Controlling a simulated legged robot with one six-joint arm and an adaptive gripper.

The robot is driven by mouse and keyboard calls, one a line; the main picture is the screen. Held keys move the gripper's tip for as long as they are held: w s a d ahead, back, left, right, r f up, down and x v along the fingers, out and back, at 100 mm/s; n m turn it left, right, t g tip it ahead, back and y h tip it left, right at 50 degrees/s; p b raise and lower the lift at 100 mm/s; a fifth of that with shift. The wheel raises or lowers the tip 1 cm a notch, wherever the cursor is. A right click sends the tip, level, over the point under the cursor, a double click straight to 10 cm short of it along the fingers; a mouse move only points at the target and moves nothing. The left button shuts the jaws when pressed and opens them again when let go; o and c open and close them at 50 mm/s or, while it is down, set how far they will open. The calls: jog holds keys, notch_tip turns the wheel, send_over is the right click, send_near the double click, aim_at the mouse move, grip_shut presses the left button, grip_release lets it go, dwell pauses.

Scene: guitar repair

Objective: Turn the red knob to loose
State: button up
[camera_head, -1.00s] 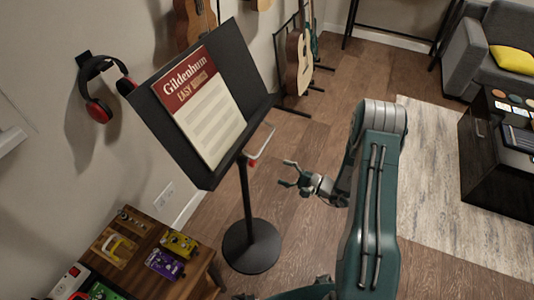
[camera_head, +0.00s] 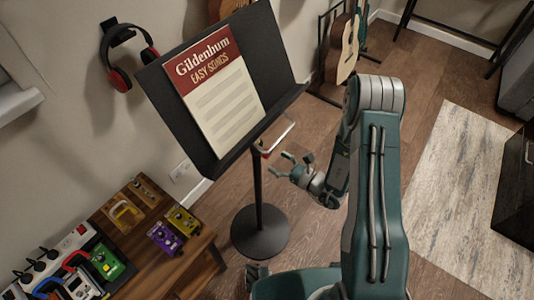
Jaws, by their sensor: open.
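The red knob (camera_head: 262,151) is a small red part on the black music stand (camera_head: 257,190), just below its tilted desk. A thin, pale bent bar (camera_head: 280,136) sits beside the knob. My gripper (camera_head: 283,166) is open and empty, to the right of the stand's post and a little below the knob. A gap shows between its fingers and the knob. A sheet titled "Gildenhum Easy Songs" (camera_head: 220,95) rests on the desk. The knob is too small to tell its turned position.
A wooden table (camera_head: 150,255) with colored pedals (camera_head: 165,237) and a power strip (camera_head: 62,250) stands at the lower left. Headphones (camera_head: 122,65) hang on the wall. Guitars (camera_head: 342,48) stand behind. A rug (camera_head: 460,180) and open wooden floor lie to the right.

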aim_at(270, 155)
jog(key=x, duration=0.3)
jog(key=shift+w, duration=0.55)
jog(key=shift+w+a, duration=0.1)
jog(key=shift+a, duration=0.4)
jog(key=shift+d, duration=0.15)
jog(key=c, duration=1.2)
